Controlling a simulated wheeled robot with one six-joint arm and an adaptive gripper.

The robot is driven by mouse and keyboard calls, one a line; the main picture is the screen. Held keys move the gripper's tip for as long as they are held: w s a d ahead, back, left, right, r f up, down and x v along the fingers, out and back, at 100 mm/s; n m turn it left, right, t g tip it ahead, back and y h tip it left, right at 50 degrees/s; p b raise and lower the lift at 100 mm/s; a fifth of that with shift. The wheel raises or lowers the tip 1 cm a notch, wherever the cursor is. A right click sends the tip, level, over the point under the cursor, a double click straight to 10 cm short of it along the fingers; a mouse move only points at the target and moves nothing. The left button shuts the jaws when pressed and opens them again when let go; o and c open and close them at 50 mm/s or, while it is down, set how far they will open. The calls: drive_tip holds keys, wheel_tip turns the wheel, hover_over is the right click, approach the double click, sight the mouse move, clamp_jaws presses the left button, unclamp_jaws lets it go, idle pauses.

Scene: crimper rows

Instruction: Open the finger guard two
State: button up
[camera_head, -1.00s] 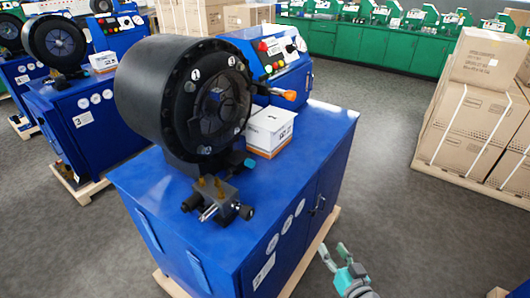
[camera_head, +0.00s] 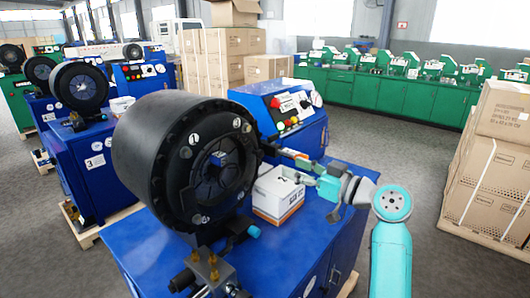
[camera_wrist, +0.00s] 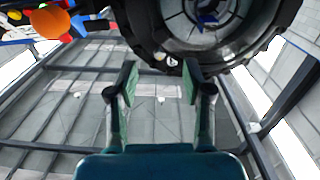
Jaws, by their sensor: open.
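The nearest crimper has a large black round head (camera_head: 150,150) on a blue cabinet (camera_head: 262,255). Its front ring carries small numbered white tags around a dark centre opening (camera_head: 217,176). I cannot clearly make out which part is the finger guard. My gripper (camera_head: 283,161) is at the right of the head, above the white box, with its fingers pointing left toward the ring. In the wrist view the head (camera_wrist: 222,30) fills the top. My gripper there (camera_wrist: 160,76) is open and empty, its fingertips just short of the ring's edge. An orange knob (camera_wrist: 50,21) shows at upper left.
A white box (camera_head: 277,197) stands on the cabinet just under my gripper. A control panel (camera_head: 292,108) is behind. A brass-topped fitting (camera_head: 205,270) sits in front of the head. Cartons (camera_head: 495,160) stand at the right, with open floor between.

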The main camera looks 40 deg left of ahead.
sight(262, 154)
drive_tip(key=a, duration=1.1)
drive_tip(key=shift+w+r, duration=0.15)
drive_tip(key=shift+w, duration=0.25)
clamp_jaws()
